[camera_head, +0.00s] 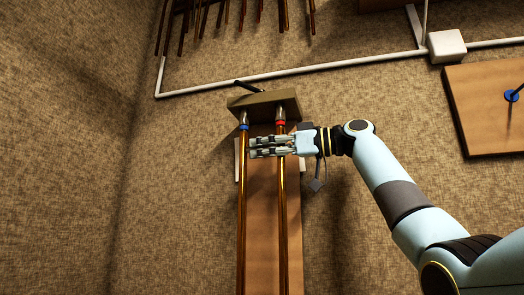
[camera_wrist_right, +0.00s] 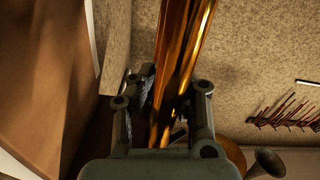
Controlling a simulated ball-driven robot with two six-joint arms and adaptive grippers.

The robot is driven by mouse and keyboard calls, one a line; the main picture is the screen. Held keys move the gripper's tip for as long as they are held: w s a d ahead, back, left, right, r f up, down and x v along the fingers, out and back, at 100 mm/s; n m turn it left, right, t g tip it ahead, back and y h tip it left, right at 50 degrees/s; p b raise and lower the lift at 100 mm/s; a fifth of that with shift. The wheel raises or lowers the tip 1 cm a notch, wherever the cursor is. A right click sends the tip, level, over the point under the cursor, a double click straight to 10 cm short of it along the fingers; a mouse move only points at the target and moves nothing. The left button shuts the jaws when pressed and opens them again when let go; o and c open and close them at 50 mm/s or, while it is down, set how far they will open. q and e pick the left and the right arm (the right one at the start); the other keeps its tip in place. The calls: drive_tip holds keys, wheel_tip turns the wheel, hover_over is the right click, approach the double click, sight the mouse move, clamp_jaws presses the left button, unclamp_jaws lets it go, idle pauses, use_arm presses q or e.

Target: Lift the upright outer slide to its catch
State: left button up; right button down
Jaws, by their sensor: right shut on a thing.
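The outer slide (camera_head: 241,215) stands upright as two parallel brass tubes in the head view. Near its top the left tube has a blue band and the right tube a red band, with silvery parts above them. Those upper ends meet or lie just under a dark olive block with a lever (camera_head: 264,105), probably the catch; I cannot tell whether they are engaged. My right gripper (camera_head: 254,147) reaches in from the right, shut on the slide just below the bands. In the right wrist view the brass tubes (camera_wrist_right: 183,60) pass between the fingers (camera_wrist_right: 165,98). My left gripper is not in view.
A wooden board (camera_head: 263,220) stands behind the tubes. A white pipe (camera_head: 300,70) runs along the wall above, to a white box (camera_head: 446,46). Thin rods (camera_head: 225,15) hang at the top. Another wooden panel (camera_head: 480,105) is at right. The wall at left is bare.

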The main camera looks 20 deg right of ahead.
drive_tip(key=shift+s+r, duration=0.1)
drive_tip(key=shift+r, duration=0.35)
drive_tip(key=c, duration=1.7)
unclamp_jaws()
drive_tip(key=o, duration=0.3)
drive_tip(key=shift+w+d+f, duration=0.1)
drive_tip(key=shift+w, duration=0.2)
drive_tip(key=shift+o, duration=0.2)
drive_tip(key=shift+s, duration=0.1)
drive_tip(key=shift+s, duration=0.1)
drive_tip(key=v, duration=1.1)
drive_tip(key=shift+d+f, duration=0.3)
drive_tip(key=shift+d, duration=0.1)
